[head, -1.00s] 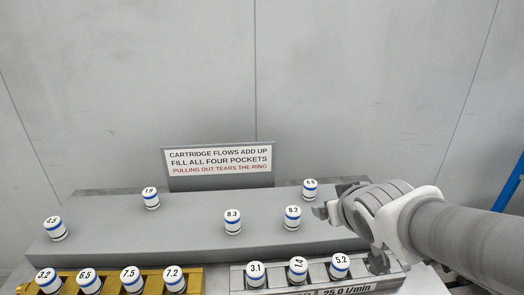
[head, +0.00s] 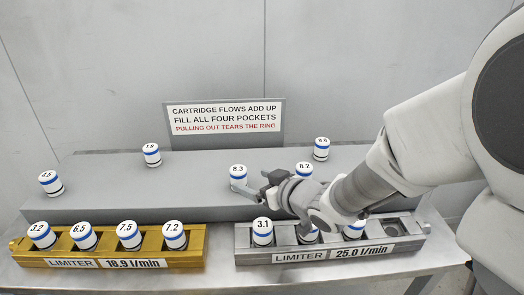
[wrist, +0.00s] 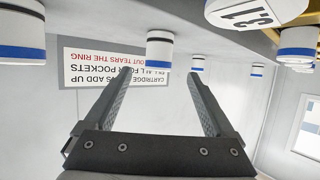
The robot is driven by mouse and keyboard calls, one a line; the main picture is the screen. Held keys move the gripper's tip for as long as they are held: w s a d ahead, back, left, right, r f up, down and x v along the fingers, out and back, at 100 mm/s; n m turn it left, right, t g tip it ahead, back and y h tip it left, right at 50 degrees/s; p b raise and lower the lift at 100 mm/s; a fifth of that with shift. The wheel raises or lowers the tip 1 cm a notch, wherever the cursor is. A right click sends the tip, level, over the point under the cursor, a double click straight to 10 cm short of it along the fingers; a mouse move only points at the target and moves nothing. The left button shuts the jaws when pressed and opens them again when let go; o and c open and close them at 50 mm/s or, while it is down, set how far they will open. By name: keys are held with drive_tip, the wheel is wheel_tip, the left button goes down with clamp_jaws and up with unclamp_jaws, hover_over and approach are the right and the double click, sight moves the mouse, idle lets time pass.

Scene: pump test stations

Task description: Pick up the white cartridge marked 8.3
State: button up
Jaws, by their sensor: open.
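The white cartridge marked 8.3 (head: 238,172) has a blue band and stands upright on the grey raised shelf (head: 120,197). My gripper (head: 256,184) is open and empty, just right of this cartridge in the head view, with one finger reaching in front of its lower part. In the wrist view, which is upside down, the open fingers (wrist: 157,75) point toward a banded cartridge (wrist: 160,46), apparently the 8.3, its marking not readable there. It stands beyond the fingertips, roughly in line with the gap. Contact cannot be told.
Cartridge 6.2 (head: 304,170) stands close behind my gripper. Cartridge 3.1 (head: 262,231) sits below it in the grey limiter rack (head: 243,240); two neighbours are partly hidden by my arm. A gold rack (head: 198,240) holds several cartridges. A sign (head: 225,120) stands behind the shelf.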

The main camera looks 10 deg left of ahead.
sight(232, 171)
drive_tip(key=b+x, duration=0.1)
drive_tip(key=x, duration=0.4)
drive_tip(key=b+x, duration=0.1)
drive_tip(key=x, duration=0.5)
drive_tip(key=shift+w+a+r+b, duration=0.15)
drive_tip(key=shift+w+a+b, duration=0.15)
drive_tip(key=shift+b, duration=0.1)
drive_tip(key=shift+d, duration=0.1)
clamp_jaws()
